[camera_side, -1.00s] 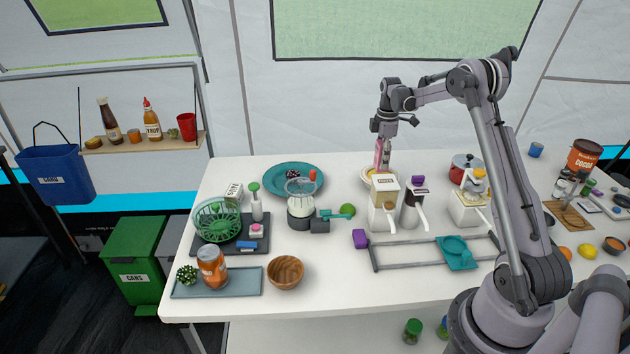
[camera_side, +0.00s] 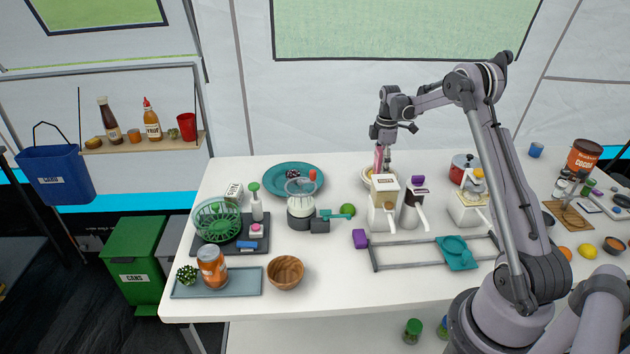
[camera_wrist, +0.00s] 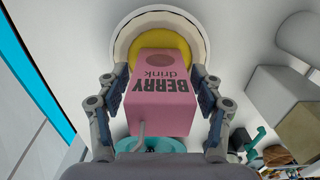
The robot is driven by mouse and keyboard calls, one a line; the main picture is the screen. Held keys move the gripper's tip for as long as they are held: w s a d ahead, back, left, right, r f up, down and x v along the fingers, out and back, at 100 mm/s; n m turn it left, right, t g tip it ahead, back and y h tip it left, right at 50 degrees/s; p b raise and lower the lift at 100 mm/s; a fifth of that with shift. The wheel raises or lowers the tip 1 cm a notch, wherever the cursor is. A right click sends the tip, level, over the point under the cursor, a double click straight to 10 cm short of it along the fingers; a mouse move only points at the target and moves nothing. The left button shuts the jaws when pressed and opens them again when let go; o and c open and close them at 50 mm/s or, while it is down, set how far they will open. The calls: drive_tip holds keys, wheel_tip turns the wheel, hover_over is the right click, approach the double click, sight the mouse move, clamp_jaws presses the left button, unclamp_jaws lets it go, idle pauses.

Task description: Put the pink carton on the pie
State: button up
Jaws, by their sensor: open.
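The pink carton (camera_wrist: 160,90), printed "BERRY drink", is between the two fingers of my gripper (camera_wrist: 161,84) in the wrist view. The fingers are open, one along each side of it. The yellow pie (camera_wrist: 163,43) in its pale round dish (camera_wrist: 124,48) shows beyond the carton, partly covered by it. In the side view the carton (camera_side: 379,157) is upright below my wrist, over the pie dish (camera_side: 366,176). The front of the dish is hidden behind a dispenser. I cannot see the carton's base, so contact with the pie is not clear.
A cream dispenser (camera_side: 384,203) and a white one with a purple top (camera_side: 414,208) stand just in front of the pie. A red pot (camera_side: 465,167) is to the right. A teal plate (camera_side: 293,178) and a green ball (camera_side: 347,210) are to the left.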

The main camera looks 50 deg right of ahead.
wheel_tip(320, 180, up, 12)
drive_tip(key=shift+r, duration=0.1)
drive_tip(key=s+a+r+m+t, duration=0.1)
drive_tip(key=a+r, duration=0.2)
drive_tip(key=a, duration=0.4)
drive_tip(key=s+a+r+m+t+h, duration=0.1)
drive_tip(key=a+r+m, duration=0.1)
drive_tip(key=a, duration=0.4)
drive_tip(key=a+r+m+t, duration=0.1)
drive_tip(key=a+r, duration=0.2)
drive_tip(key=a, duration=0.4)
drive_tip(key=s+a+f+m+t, duration=0.2)
drive_tip(key=s+a, duration=0.5)
drive_tip(key=a, duration=0.1)
drive_tip(key=s+a+f+m+t+y, duration=0.1)
drive_tip(key=s+a+f+m+t, duration=0.1)
drive_tip(key=s+a, duration=0.4)
drive_tip(key=a+f+m, duration=0.1)
drive_tip(key=a, duration=0.2)
drive_tip(key=shift+s+a, duration=0.2)
drive_tip(key=shift+s, duration=0.15)
